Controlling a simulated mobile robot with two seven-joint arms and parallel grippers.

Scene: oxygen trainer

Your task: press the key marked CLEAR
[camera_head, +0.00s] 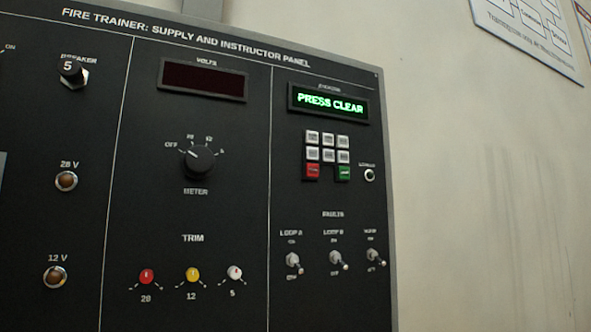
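A small keypad (327,147) sits in the right column of a black panel, below a green lit display (329,103) that reads PRESS CLEAR. It has two rows of pale keys. Below them are a red key (312,172) at the left and a green key (343,173) at the right, with a dark gap between. The key legends are too small and blurred to read, so I cannot tell which key is marked CLEAR. Neither of my grippers is in view.
The panel (235,215) also has a METER knob (198,160), a dark VOLTS display (203,80), red, yellow and white TRIM knobs, and three protruding toggle switches (337,261) below the keypad. A bare wall (480,190) lies to the right.

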